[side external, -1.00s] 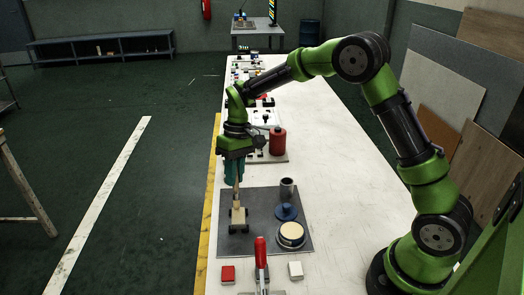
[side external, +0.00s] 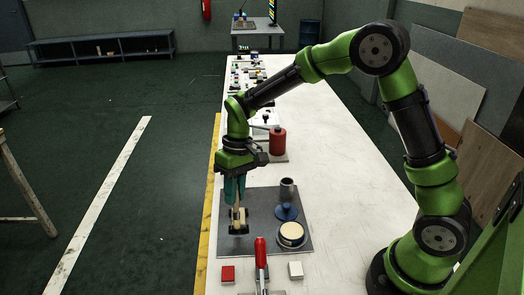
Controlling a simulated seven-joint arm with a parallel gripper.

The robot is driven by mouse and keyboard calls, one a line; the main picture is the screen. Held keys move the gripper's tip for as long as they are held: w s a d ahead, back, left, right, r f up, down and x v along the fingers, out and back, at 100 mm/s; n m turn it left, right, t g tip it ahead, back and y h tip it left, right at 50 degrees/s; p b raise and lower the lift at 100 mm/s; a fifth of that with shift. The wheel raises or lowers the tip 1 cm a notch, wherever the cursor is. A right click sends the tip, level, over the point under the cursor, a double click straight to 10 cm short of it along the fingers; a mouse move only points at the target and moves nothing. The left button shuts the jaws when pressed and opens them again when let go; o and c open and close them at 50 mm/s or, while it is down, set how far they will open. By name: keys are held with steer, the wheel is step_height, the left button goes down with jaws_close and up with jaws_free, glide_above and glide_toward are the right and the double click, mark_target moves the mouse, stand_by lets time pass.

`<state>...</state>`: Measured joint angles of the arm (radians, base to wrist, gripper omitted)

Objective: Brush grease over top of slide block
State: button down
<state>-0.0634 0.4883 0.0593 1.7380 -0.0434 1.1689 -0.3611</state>
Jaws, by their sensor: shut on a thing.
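My gripper (side external: 234,198) points down over the left part of the dark grey mat (side external: 262,243). It is shut on a brush (side external: 236,213) with a pale wooden handle, held upright. The brush's lower end is at a small dark block (side external: 239,227), which looks like the slide block. Whether the bristles touch the block's top is too small to tell. A round tin (side external: 291,234) with a pale yellowish top, possibly the grease, stands at the right of the mat.
A blue knobbed piece (side external: 287,212) and a dark cylinder (side external: 286,187) stand on the mat. A red-handled clamp (side external: 261,253) rises in front, between a red block (side external: 228,274) and a white block (side external: 295,270). A red bottle (side external: 277,141) stands behind. The table's right side is clear.

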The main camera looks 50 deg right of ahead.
step_height(320, 180, up, 8)
steer(key=shift+f, duration=0.25)
steer(key=shift+r, duration=0.3)
stand_by(0.7)
